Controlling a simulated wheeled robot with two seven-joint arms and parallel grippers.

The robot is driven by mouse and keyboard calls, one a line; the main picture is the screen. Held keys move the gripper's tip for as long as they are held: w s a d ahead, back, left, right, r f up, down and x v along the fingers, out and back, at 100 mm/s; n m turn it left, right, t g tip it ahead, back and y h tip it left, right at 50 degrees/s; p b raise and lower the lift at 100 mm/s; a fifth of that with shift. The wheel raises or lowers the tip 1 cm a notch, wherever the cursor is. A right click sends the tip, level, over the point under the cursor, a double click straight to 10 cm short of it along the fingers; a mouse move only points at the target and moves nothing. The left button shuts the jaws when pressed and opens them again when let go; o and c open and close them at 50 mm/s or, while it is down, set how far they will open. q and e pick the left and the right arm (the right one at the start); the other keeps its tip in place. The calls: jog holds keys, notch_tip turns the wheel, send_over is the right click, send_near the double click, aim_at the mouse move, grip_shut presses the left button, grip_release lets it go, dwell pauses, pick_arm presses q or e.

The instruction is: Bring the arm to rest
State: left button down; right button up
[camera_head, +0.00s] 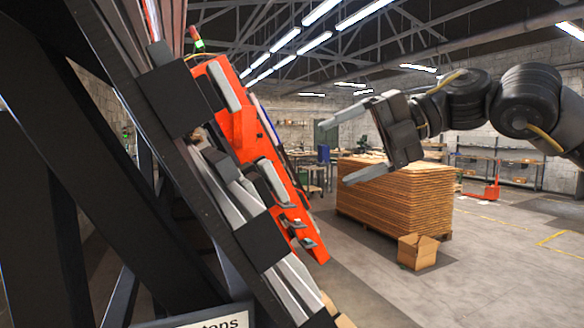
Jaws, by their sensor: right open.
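My right arm comes in from the right edge, and its gripper (357,141) hangs in the air near the middle of the picture. Its two grey fingers point left and stand wide apart, with nothing between them. The gripper is to the right of an orange and black machine frame (250,135) and shows in front of a stack of brown boards (405,199). I see no contact with either. My left gripper is not in view.
The tilted black frame (130,165) fills the left side. A small cardboard box (417,251) stands on the floor before the stack. Shelves (500,165) and a red pallet jack (492,188) are at the back right. The grey floor at lower right is clear.

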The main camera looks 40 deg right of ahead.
aim_at(279, 179)
jog(key=p+x, duration=0.4)
jog(key=x, duration=0.5)
jog(key=shift+w+a+f, duration=0.1)
jog(key=shift+a, duration=0.05)
jog(key=shift+w+a+f+p, duration=0.35)
jog(key=shift+w+a+f, duration=0.05)
jog(key=shift+w+f, duration=0.05)
